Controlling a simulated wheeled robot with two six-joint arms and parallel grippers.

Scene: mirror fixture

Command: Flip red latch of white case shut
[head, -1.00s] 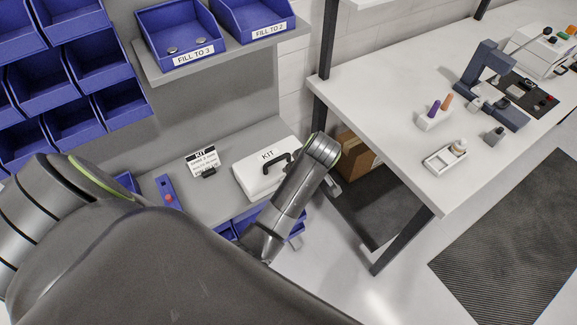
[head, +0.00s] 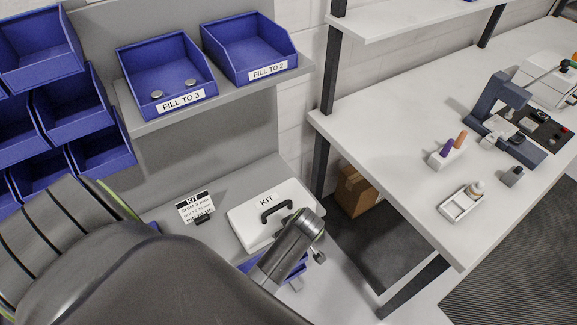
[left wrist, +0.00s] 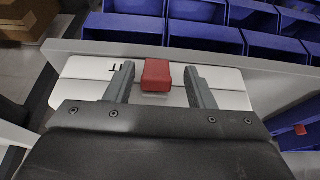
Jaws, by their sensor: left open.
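The white case (head: 250,222), labelled KIT and with a black handle, lies flat on the grey bench. Its red latch (left wrist: 157,76) shows in the left wrist view as a red block on the near side of the white case (left wrist: 84,68). My left gripper (left wrist: 160,68) is open, with one finger on each side of the latch and gaps visible between them. Whether the latch is up or down is not clear. In the head view my left arm covers the case's front right part, and the latch is hidden. My right gripper is not in view.
Blue bins (head: 165,82) stand on the shelf above, and more blue bins (left wrist: 205,37) lie past the bench edge. A KIT card (head: 196,207) stands left of the case. A white table (head: 400,130) with small parts is at the right.

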